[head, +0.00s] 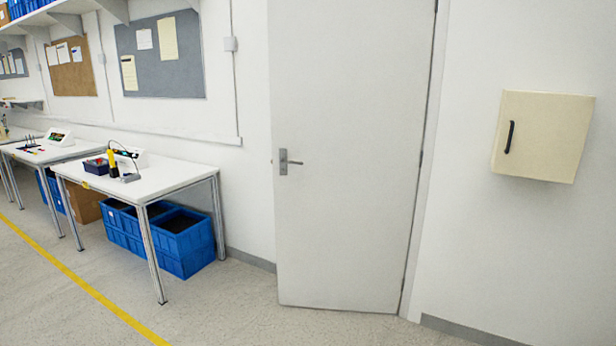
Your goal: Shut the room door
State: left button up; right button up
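The room door (350,150) is a plain pale grey panel in the middle of the head view. Its hinges are on the right edge, beside the door frame (430,150). The door looks ajar, swung toward me: its bottom left corner stands out in front of the wall's skirting. The metal lever handle (285,162) is near the door's left edge. The opening behind the door is hidden by the panel. Neither of my grippers is in view.
A white workbench (165,178) with small devices stands left of the door. Blue crates (185,245) sit under it. A cream wall cabinet (543,135) hangs to the right. The floor (230,315) before the door is clear. A yellow line (85,287) crosses the floor at left.

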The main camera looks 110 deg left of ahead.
aim_at(348, 80)
jog(key=j+u, duration=0.1)
jog(key=u, duration=3.3)
jog(key=i+j, duration=0.45)
jog(key=i, duration=0.2)
jog(key=i+j+z, duration=0.1)
jog(key=i+j, duration=0.35)
jog(key=i, duration=0.15)
jog(key=i+j, duration=0.5)
jog(key=i, duration=0.1)
